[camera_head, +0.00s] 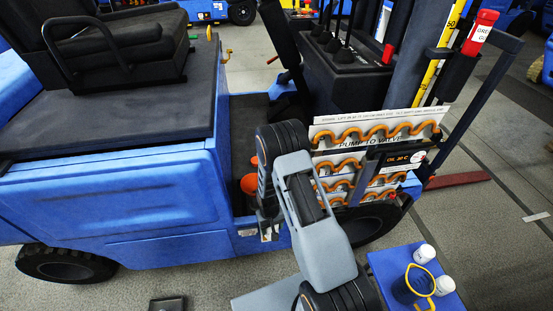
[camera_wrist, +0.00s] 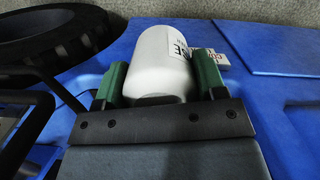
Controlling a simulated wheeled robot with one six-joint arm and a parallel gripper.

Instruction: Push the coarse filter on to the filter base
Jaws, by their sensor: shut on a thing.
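The coarse filter (camera_wrist: 160,52) is a white cylinder with a rounded edge in the wrist view. A printed label ending in "SE" shows on its right side. My gripper (camera_wrist: 162,72) has two green fingers, one on each side of the filter, and is shut on it. Blue bodywork lies behind the filter and fingers. In the head view my arm covers the gripper and the filter. I cannot make out the filter base in either view, nor whether the filter touches anything.
A blue truck (camera_head: 110,200) fills the left and middle. A panel with orange hoses (camera_head: 375,133) stands right of my arm. A blue stand (camera_head: 385,262) at bottom right holds two white canisters (camera_head: 423,254) (camera_head: 445,286) and a yellow-handled jug (camera_head: 412,285). A tyre (camera_wrist: 60,35) is at upper left in the wrist view.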

